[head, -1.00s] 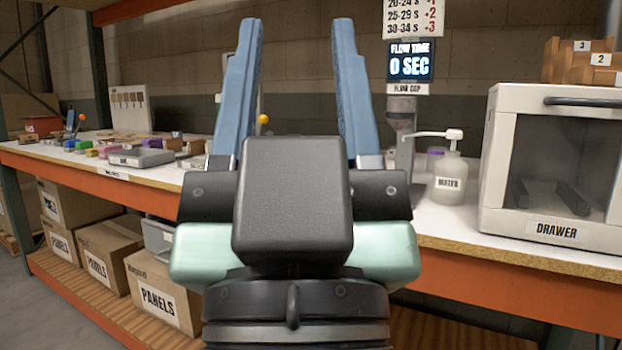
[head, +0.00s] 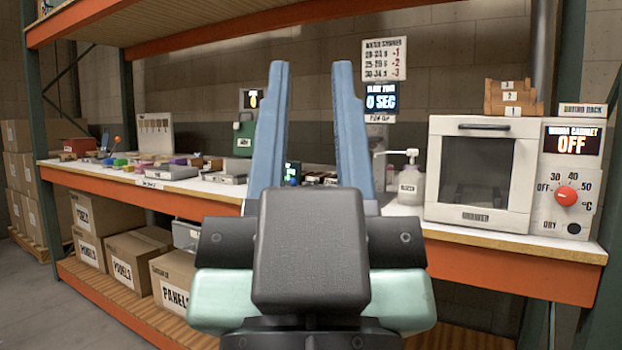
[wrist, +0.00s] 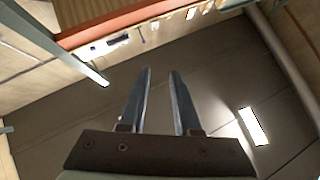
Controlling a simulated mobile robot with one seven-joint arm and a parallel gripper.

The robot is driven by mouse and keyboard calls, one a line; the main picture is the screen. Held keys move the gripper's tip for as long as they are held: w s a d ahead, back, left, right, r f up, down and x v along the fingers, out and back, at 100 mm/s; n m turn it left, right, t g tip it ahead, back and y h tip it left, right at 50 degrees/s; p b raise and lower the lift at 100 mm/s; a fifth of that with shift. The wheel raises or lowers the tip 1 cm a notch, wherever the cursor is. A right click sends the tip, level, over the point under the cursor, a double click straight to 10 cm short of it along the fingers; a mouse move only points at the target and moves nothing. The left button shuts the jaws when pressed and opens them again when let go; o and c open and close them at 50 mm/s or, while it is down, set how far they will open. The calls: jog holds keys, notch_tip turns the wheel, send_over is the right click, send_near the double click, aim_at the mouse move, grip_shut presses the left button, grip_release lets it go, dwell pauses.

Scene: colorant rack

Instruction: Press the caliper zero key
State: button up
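I cannot make out the caliper or its zero key for certain in either view. A small dark device with a lit display (head: 292,173) stands on the bench behind my gripper, partly hidden by the left finger; it is too small to identify. My gripper (head: 311,72) is open and empty, its two blue fingers pointing up in front of the bench with a gap between them. The gripper (wrist: 160,74) also shows in the wrist view, with nothing between the fingers.
The bench edge (head: 500,252) runs across in front of me. A white cabinet (head: 440,200) with a dial panel (head: 570,160) stands at the right, beside a pump bottle (head: 411,182). A grey case (head: 170,172) and small coloured blocks lie at the left. Boxes (head: 132,262) sit below.

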grip_shut()
dwell(1.4)
